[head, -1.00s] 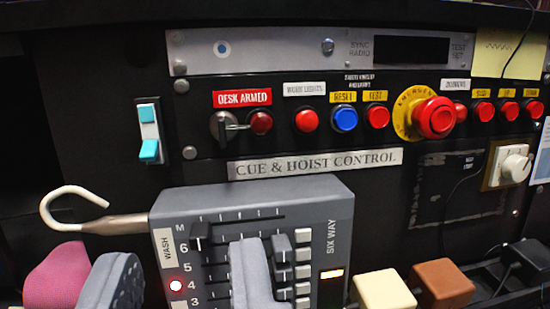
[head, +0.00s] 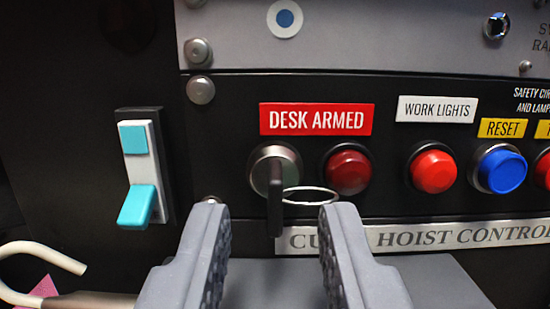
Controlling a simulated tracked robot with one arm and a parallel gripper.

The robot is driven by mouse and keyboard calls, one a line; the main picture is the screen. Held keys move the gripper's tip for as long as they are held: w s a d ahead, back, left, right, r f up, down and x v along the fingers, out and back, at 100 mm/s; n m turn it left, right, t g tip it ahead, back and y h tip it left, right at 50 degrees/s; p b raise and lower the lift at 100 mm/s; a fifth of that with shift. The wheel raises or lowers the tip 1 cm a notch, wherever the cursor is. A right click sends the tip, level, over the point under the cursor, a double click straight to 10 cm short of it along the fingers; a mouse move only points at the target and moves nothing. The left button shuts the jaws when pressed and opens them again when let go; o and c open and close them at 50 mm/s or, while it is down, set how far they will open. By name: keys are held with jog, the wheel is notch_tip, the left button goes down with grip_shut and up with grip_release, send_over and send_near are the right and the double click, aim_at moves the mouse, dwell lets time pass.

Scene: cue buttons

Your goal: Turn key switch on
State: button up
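The key switch (head: 262,167) is a round silver lock under the red DESK ARMED label (head: 317,119). Its dark key (head: 275,198) points down, with a thin metal ring (head: 310,195) hanging off to the right. A dark red lamp (head: 347,170) sits just right of the lock and looks unlit. My gripper (head: 278,232) is open and empty in the lower middle. Its two grey fingers stand left and right of the key's lower end, with gaps on both sides. I cannot tell whether the key is between the fingertips in depth.
A rocker switch with cyan ends (head: 138,175) is at the left. A red button (head: 433,170) and a blue RESET button (head: 500,169) are at the right. A white hook (head: 42,262) shows at lower left. The CUE & HOIST CONTROL plate (head: 440,237) lies below, partly hidden by my fingers.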

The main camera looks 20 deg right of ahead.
jog(key=shift+x, duration=0.85)
jog(key=shift+r, duration=0.1)
grip_shut()
